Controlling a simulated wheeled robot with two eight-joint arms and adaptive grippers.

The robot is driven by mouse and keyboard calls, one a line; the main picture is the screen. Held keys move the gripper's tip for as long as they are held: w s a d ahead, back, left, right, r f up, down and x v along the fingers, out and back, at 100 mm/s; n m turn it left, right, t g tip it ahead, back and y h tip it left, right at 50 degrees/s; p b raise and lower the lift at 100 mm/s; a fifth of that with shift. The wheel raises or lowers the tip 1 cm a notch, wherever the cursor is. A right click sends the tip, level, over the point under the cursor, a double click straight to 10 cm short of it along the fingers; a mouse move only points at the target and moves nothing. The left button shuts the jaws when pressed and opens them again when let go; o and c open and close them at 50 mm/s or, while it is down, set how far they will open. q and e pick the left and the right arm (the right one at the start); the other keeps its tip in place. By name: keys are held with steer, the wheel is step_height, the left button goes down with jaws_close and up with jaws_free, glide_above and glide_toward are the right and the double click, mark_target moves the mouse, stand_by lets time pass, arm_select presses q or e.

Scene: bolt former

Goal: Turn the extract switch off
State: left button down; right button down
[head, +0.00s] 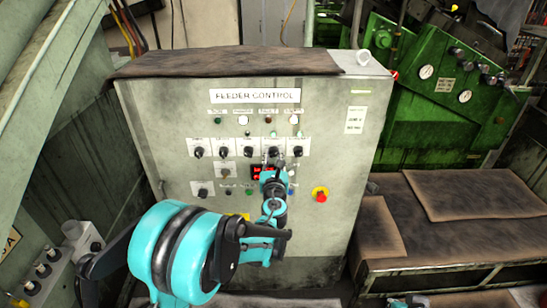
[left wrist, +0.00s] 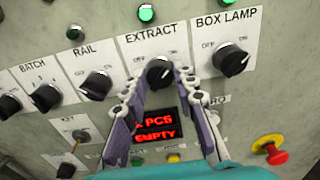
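The extract switch (left wrist: 160,72) is a black rotary knob under the label EXTRACT, with OFF marked on its left and ON on its right. Which mark it points to is too unclear to tell. In the head view it is the fourth knob (head: 273,150) in the upper row of the feeder control panel. My left gripper (left wrist: 160,82) is open, with one fingertip on each side of the knob; I cannot tell whether they touch it. It also shows in front of the panel in the head view (head: 273,172). My right gripper is not clearly seen.
The box lamp knob (left wrist: 231,60) is close on the right and the rail knob (left wrist: 96,85) on the left. A red display (left wrist: 154,124) is below. A red emergency button (head: 320,195) sits lower right. A brown bench (head: 455,245) stands right of the cabinet (head: 345,130).

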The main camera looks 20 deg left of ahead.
arm_select(q)
steer(key=shift+n, duration=0.3)
steer(key=n, duration=0.3)
steer(key=shift+n+b, duration=0.3)
steer(key=shift+n, duration=0.1)
steer(key=n, duration=0.9)
steer(key=shift+b, duration=0.35)
steer(key=shift+n, duration=2.3)
steer(key=c, duration=1.2)
jaws_free()
